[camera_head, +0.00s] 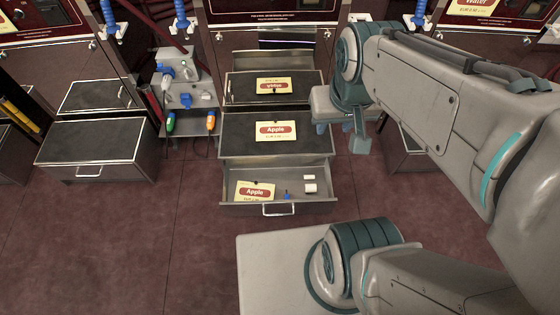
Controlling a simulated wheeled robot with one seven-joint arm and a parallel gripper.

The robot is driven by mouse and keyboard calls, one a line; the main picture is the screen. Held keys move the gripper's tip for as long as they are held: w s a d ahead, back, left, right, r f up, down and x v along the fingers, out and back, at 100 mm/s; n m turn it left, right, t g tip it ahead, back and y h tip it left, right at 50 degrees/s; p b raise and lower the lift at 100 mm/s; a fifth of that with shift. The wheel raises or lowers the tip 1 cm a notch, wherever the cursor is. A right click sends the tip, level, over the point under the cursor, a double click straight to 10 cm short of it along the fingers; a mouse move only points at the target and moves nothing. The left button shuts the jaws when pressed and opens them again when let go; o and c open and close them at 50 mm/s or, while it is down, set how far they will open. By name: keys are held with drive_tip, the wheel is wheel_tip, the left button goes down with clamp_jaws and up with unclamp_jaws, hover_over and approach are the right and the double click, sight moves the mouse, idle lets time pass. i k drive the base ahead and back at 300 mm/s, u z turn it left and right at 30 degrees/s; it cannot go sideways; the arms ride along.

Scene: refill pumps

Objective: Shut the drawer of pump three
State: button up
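The middle pump's bottom drawer (325,205) is pulled out toward me, below a dark-topped step. I cannot read a number on this pump, so I cannot tell that it is pump three. The drawer's handle (285,209) is at the centre of its front. Inside lie a yellow "Apple" card (255,192), small white blocks (309,183) and a small blue item (287,195). My gripper (342,135) is right of the pump's step, above and behind the drawer front, apart from the handle. Its two teal fingers look spread, with nothing visible between them; my wrist partly hides it.
An "Apple" card (275,131) lies on the step, and another card (273,86) lies on the surface above. A grey socket stand (180,85) with plugs and cables is at left. The left pump's lower drawer (120,173) looks shut. Floor left of my base is clear.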

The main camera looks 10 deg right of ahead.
sight(288, 173)
drive_tip(key=u, duration=0.3)
drive_tip(key=k, duration=0.7)
drive_tip(key=u, duration=0.25)
